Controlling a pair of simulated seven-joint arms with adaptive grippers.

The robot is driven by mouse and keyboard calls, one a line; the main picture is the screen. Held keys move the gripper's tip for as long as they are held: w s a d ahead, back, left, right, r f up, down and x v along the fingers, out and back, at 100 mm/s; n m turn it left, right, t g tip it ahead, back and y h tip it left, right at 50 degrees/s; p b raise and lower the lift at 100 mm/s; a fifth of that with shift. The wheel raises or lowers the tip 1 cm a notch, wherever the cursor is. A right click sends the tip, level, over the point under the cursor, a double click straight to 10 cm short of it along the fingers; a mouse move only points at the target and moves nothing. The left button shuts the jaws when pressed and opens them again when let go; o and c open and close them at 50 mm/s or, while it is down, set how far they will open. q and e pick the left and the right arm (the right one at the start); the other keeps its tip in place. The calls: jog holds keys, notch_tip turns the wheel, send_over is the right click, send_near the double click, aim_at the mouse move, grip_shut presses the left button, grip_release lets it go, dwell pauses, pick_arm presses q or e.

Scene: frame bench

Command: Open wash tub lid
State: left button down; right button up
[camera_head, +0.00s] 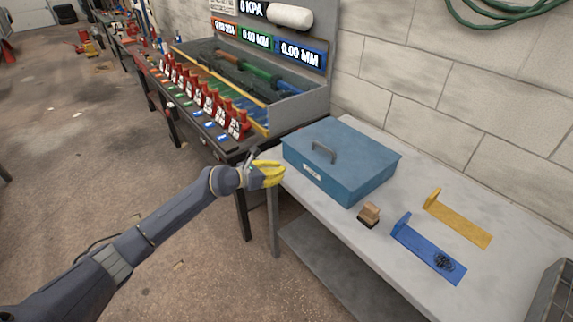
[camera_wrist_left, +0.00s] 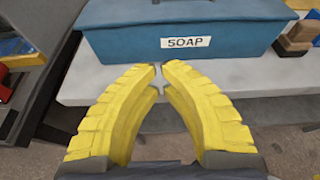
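The wash tub is a blue box (camera_head: 335,180) on the grey bench, with its flat lid (camera_head: 350,150) closed and a grey handle (camera_head: 323,152) on top. My right gripper is not in view.
A wooden brush (camera_head: 369,214), a blue bracket (camera_head: 428,252) and a yellow bracket (camera_head: 460,222) lie right of the tub on the bench (camera_head: 350,240). A rack with red clamps (camera_head: 205,95) stands at the left. A block wall (camera_head: 480,90) is behind.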

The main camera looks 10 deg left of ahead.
aim_at(302, 162)
pick_arm(q)
jog(key=shift+m, duration=0.3)
jog(key=shift+w+r+x, duration=0.1)
jog(key=shift+r+x, duration=0.1)
jog(key=shift+x, duration=1.4)
jog(key=shift+w+r+x, duration=0.1)
jog(key=shift+r+x, duration=0.1)
jog(key=shift+x, duration=1.4)
jog(key=shift+w+r+x, duration=0.1)
jog(key=shift+r+x, duration=0.1)
jog(key=shift+x, duration=1.4)
jog(key=shift+w, duration=0.1)
